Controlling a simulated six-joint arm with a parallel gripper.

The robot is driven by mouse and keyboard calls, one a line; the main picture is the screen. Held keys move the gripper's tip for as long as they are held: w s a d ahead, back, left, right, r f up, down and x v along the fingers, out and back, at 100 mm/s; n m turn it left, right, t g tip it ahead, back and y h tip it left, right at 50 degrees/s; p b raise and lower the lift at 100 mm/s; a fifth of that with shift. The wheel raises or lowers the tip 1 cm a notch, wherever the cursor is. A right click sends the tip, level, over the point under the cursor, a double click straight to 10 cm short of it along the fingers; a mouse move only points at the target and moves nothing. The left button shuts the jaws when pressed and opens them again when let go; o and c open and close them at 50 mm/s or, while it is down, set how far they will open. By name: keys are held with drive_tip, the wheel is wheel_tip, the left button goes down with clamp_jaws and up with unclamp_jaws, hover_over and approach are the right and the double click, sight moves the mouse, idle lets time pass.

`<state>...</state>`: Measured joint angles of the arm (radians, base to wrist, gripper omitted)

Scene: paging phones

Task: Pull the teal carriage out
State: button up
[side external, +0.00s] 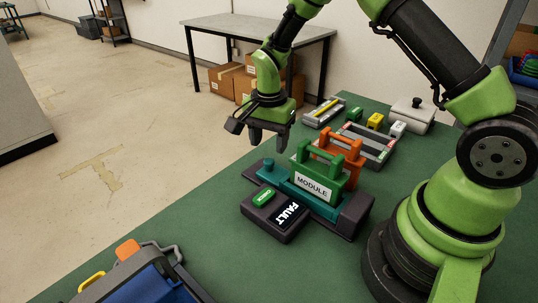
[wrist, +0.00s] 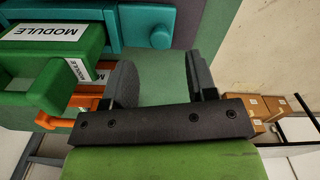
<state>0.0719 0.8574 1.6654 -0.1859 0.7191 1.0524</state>
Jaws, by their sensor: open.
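The teal carriage (side external: 275,177) sits in a dark rail base (side external: 350,215) on the green table, with a round teal knob (side external: 268,164) at its left end. A green module (side external: 318,172) labelled MODULE stands on the carriage. My gripper (side external: 269,135) is open and empty above and behind the knob. In the wrist view the carriage (wrist: 115,25) and its knob (wrist: 160,38) are at the top, ahead of my fingers (wrist: 163,82). The fingers are apart from the knob, with green table between them. The carriage's far end is hidden in the side view.
An orange module (side external: 345,150) stands just behind the green one. A grey tray (side external: 380,150), small blocks and a lidded white box (side external: 412,115) lie behind. A blue toolbox (side external: 150,280) is at front left.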

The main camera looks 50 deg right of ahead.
sight(269, 160)
drive_tip(key=shift+f, duration=2.25)
